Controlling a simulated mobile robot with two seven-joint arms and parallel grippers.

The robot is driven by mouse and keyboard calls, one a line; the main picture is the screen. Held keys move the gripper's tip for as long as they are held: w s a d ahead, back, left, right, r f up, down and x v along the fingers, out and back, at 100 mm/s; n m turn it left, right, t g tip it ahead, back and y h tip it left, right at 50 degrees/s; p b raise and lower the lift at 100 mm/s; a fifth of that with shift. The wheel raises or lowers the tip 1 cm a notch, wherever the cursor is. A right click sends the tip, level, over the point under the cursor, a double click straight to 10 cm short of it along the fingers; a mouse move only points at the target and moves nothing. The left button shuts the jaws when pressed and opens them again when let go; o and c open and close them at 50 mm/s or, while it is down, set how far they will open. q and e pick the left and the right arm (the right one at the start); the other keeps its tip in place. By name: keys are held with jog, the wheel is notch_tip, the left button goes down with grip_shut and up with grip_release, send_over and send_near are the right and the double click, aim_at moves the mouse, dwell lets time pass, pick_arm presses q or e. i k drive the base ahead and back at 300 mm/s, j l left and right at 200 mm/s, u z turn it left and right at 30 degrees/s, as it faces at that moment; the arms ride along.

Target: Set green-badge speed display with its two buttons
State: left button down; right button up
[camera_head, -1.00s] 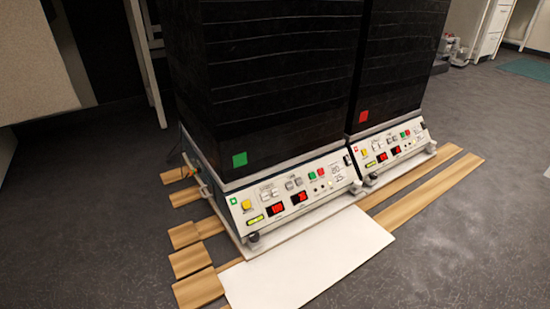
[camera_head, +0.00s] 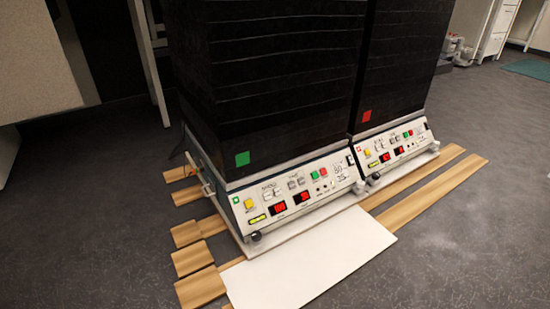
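The green-badge shaker is a tall black unit with a green square badge (camera_head: 242,158) low on its front. Its white sloped control panel (camera_head: 330,186) lies below the badge. The panel carries two red-lit displays, a left one (camera_head: 277,208) and a right one (camera_head: 302,197); their digits are too small to read surely. Pale grey button pairs sit above them, one pair (camera_head: 271,192) at left and one (camera_head: 296,182) to its right. A yellow button (camera_head: 249,204), a green button (camera_head: 314,176) and a red button (camera_head: 323,174) also show. Neither gripper is in view.
A second black shaker with a red badge (camera_head: 366,116) and its own panel (camera_head: 405,146) stands close at the right. A white board (camera_head: 310,260) and wooden planks (camera_head: 425,187) lie on the floor in front. Grey floor is clear at the right.

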aim_at(267, 196)
jog(key=i+l+u, duration=0.15)
jog(key=i, duration=0.35)
jog(key=i+l+u, duration=0.1)
jog(key=i+l, duration=0.2)
jog(key=i, duration=0.15)
jog(key=i+l+u, duration=0.15)
jog(key=i+l, duration=0.15)
jog(key=i, duration=0.15)
